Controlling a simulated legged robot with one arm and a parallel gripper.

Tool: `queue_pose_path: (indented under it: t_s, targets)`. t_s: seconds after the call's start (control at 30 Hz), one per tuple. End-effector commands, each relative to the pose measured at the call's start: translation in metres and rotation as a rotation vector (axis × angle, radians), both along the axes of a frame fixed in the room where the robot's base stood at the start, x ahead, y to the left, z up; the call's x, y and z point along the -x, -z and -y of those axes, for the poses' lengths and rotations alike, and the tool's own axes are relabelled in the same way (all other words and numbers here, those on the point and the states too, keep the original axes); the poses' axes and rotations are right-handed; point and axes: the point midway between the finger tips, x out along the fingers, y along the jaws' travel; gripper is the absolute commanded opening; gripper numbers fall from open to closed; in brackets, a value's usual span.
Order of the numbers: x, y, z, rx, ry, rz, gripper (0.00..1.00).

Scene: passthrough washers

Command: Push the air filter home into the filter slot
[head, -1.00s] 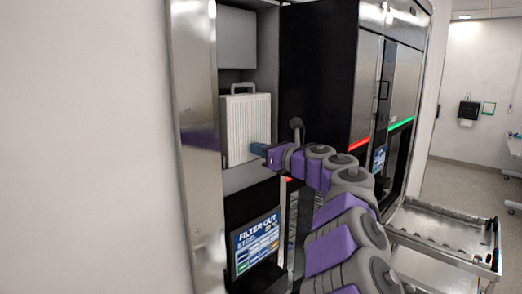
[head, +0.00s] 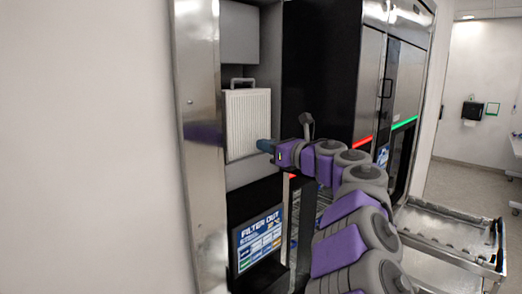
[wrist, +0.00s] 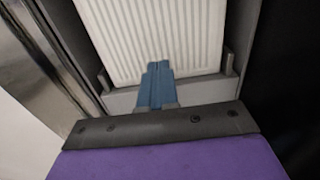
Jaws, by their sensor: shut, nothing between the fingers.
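The air filter (head: 248,122) is a white pleated panel with a grey handle (head: 242,81) on top. It stands upright in the filter slot (head: 270,68), a grey recess in the tall machine. In the wrist view the filter (wrist: 150,35) fills the top, between the slot's grey side walls and above a low front lip (wrist: 205,88). My gripper (head: 264,145) is at the filter's lower right in the head view. Its blue fingers (wrist: 158,80) are shut and empty, their tips against or just short of the filter's lower face. The filter's back is hidden.
A screen reading "FILTER OUT" (head: 259,238) is below the slot. A metal door or panel (head: 199,140) stands along the slot's left. Washers with red and green light strips are at right, with a metal cart (head: 455,240) in front.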

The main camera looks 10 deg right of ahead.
Motion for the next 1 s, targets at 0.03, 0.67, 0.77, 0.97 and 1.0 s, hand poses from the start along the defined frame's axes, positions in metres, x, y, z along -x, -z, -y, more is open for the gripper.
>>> queue_pose_path:
  t_s: [0.03, 0.67, 0.77, 0.97, 1.0]
  targets:
    - [0.004, 0.001, 0.004, 0.001, 0.003, 0.001, 0.00]
    - [0.038, 0.000, 0.030, 0.000, 0.003, -0.001, 0.00]
    - [0.038, 0.001, 0.029, 0.000, 0.002, -0.001, 0.00]
    - [0.038, -0.014, 0.039, -0.082, 0.073, 0.011, 0.00]
    - [0.038, -0.022, 0.046, -0.134, 0.117, 0.015, 0.00]
